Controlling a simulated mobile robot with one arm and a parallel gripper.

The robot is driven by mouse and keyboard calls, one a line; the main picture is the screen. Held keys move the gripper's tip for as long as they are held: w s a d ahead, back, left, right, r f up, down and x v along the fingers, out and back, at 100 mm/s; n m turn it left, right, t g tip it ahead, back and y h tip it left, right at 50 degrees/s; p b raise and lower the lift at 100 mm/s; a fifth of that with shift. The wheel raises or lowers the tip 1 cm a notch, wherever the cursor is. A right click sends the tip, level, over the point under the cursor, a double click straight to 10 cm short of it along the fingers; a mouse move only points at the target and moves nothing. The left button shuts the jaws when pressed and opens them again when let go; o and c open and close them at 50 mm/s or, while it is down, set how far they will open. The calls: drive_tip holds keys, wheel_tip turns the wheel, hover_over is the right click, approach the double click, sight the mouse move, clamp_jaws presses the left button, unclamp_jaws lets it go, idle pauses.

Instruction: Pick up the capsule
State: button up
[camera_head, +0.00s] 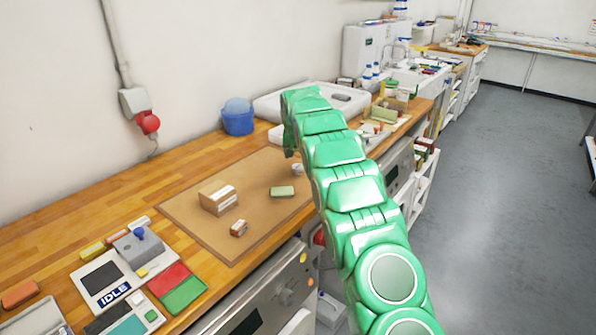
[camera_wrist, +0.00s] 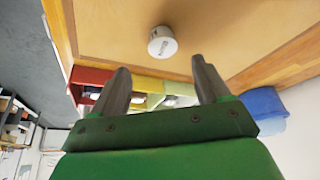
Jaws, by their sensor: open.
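A small white round piece with a dark marking, which looks like the capsule (camera_wrist: 162,42), lies on the tan board in the wrist view. In the head view a small white piece that seems to be the same capsule (camera_head: 297,169) is on the board's far right part, close beside my arm. My gripper (camera_wrist: 160,64) is open and empty. Its two fingers point toward the capsule, which shows just beyond the fingertips and between them, apart from both. In the head view the gripper hangs down at the arm's far end (camera_head: 290,143), with the fingers mostly hidden.
The tan board (camera_head: 185,212) also bears a cardboard box (camera_head: 218,198), a smaller brown box (camera_head: 239,228) and a green block (camera_head: 282,192). A blue bucket (camera_head: 238,118) and a white tray (camera_head: 268,106) stand behind. A control panel (camera_head: 108,288) is at the near left.

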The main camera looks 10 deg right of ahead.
sight(298, 167)
drive_tip(key=shift+x, duration=3.9)
drive_tip(key=shift+a, duration=0.2)
drive_tip(key=shift+c, duration=0.4)
drive_tip(key=c, duration=1)
